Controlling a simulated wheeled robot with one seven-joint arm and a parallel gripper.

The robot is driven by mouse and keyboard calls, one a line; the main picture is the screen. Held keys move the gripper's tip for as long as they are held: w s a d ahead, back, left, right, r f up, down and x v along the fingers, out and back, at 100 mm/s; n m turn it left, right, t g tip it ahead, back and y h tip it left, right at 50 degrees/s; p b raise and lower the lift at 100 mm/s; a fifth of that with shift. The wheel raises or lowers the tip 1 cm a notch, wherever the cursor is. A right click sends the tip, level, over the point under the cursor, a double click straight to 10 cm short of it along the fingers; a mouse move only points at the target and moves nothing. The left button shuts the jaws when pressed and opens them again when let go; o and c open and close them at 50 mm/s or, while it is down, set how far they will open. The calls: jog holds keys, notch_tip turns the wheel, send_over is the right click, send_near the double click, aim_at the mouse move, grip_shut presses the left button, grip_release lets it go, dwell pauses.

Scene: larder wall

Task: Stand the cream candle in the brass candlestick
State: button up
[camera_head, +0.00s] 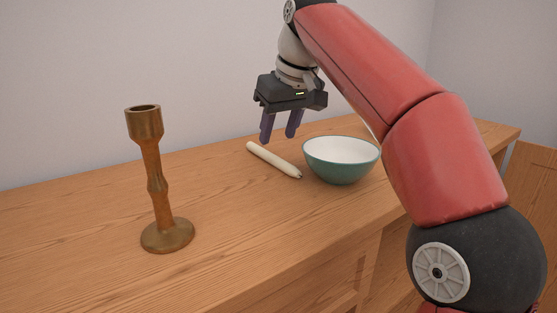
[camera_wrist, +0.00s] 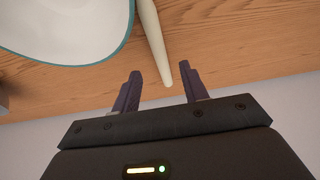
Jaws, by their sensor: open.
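The cream candle (camera_head: 273,160) lies on its side on the wooden top, just left of the bowl in the head view. It also shows in the wrist view (camera_wrist: 153,38), pointing in between the two fingers. The brass candlestick (camera_head: 158,185) stands upright at the left, its cup at the top open and empty. My gripper (camera_head: 281,136) is open and empty, fingers pointing down, above and close to the candle's far end. In the wrist view my gripper (camera_wrist: 159,80) has the candle's end between its fingertips; whether they touch it I cannot tell.
A green bowl with a white inside (camera_head: 341,165) stands right beside the candle. It fills the upper left of the wrist view (camera_wrist: 62,50). The wooden top (camera_head: 90,215) is clear between candlestick and candle. A pale wall (camera_head: 90,60) rises behind.

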aim_at(273, 155)
jog(key=b+x, duration=0.1)
jog(key=x, duration=0.4)
jog(key=shift+f+b, duration=0.25)
jog(key=shift+b, duration=0.05)
jog(key=shift+c, duration=0.3)
grip_shut()
